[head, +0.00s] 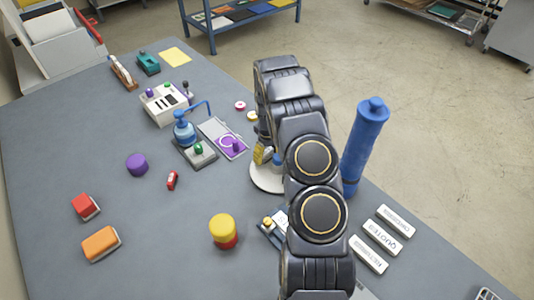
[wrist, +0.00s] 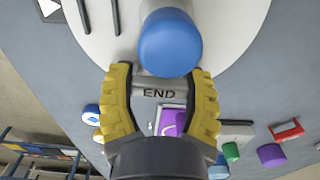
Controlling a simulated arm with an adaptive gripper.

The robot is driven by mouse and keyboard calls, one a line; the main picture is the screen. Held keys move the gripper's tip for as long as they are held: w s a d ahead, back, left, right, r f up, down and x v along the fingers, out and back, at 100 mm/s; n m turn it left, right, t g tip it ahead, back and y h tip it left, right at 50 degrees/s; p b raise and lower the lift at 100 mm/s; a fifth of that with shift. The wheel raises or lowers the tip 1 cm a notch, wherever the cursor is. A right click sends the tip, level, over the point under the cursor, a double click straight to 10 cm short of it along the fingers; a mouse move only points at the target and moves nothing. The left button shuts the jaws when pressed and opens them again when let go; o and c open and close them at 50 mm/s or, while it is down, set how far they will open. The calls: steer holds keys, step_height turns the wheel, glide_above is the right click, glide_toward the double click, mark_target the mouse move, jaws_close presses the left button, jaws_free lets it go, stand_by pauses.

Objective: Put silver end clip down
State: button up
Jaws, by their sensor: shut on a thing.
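The silver end clip (wrist: 158,94), marked END, sits between the two yellow fingers of my gripper (wrist: 160,82) in the wrist view. My gripper is shut on it. A blue-topped round post (wrist: 170,42) stands right beside the clip; I cannot tell whether they touch. Beyond it is a white round plate (wrist: 232,30). In the head view my gripper (head: 262,154) is over the white plate (head: 264,182), mostly hidden by my arm. The clip is hidden there.
A blue roll (head: 364,142) stands upright right of my arm. White label blocks (head: 382,238) lie near the right edge. A blue-handled press (head: 187,132) and a grey board (head: 222,136) lie left of the plate.

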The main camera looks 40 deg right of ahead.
steer(key=o, duration=0.9)
steer(key=shift+c, duration=0.2)
